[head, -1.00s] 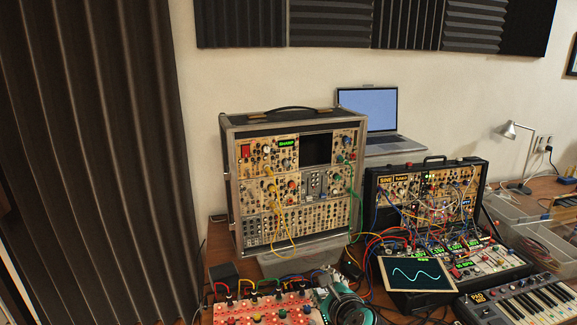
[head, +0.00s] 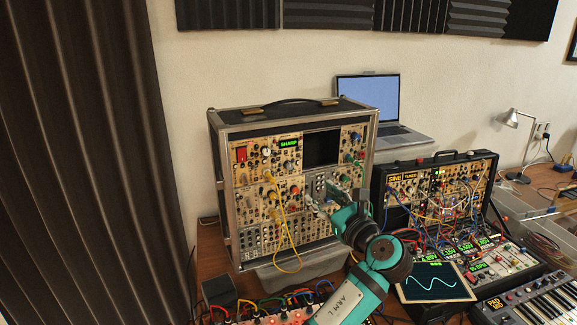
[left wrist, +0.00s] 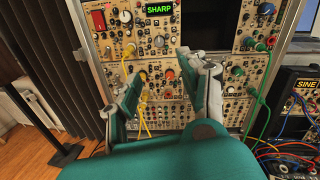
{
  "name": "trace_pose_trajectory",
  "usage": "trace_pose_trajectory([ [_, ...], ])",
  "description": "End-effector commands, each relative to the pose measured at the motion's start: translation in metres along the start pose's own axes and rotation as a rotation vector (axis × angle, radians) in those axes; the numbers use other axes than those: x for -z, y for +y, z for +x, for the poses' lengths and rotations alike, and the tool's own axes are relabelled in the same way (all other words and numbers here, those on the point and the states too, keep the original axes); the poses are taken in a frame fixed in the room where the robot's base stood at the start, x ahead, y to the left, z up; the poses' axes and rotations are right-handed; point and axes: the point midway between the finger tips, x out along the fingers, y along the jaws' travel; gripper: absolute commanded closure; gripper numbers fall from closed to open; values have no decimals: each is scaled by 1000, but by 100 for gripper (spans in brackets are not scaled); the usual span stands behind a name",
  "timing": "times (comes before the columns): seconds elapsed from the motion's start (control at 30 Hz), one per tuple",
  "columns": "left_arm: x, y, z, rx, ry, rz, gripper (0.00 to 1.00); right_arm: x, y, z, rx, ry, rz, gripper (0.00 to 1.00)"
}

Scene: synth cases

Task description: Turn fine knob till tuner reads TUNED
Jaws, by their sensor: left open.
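The tuner display (head: 289,143) on the tall synth case (head: 215,165) reads SHARP in green. It also shows in the left wrist view (left wrist: 159,8). My left gripper (head: 317,194) is in front of this case's right-middle part, its jaws apart and empty. In the left wrist view its fingers (left wrist: 161,64) stand to either side of an orange-red knob (left wrist: 168,74), with no clear contact. A white-topped knob (left wrist: 125,16) sits left of the display. Labels are too small to tell which knob is the fine one. My right gripper is not in view.
Yellow cables (head: 284,240) hang from the tall case, and green ones (left wrist: 259,110) at its right. A smaller case (head: 478,158) with a SINE display and many cables stands to the right, beside a scope screen (head: 435,283). A laptop (head: 368,100) stands behind.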

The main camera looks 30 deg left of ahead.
Motion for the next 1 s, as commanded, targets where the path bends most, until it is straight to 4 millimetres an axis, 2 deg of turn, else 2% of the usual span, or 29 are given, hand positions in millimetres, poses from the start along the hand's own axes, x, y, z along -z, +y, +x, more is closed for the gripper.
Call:
trace_pose_trajectory([
  [0.1,-4,0,23,-4,-2,1,57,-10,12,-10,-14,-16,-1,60],
  [0.27,-4,0,58,-4,-2,1,57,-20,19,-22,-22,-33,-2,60],
  [0.4,-5,0,89,-3,-2,0,57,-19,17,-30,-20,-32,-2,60],
  [0.6,-4,0,129,-3,-1,0,57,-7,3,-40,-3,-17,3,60],
  [0.8,-2,0,154,-1,0,-3,57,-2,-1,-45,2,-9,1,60],
  [1.0,0,0,160,0,1,-3,57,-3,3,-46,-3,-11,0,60],
])
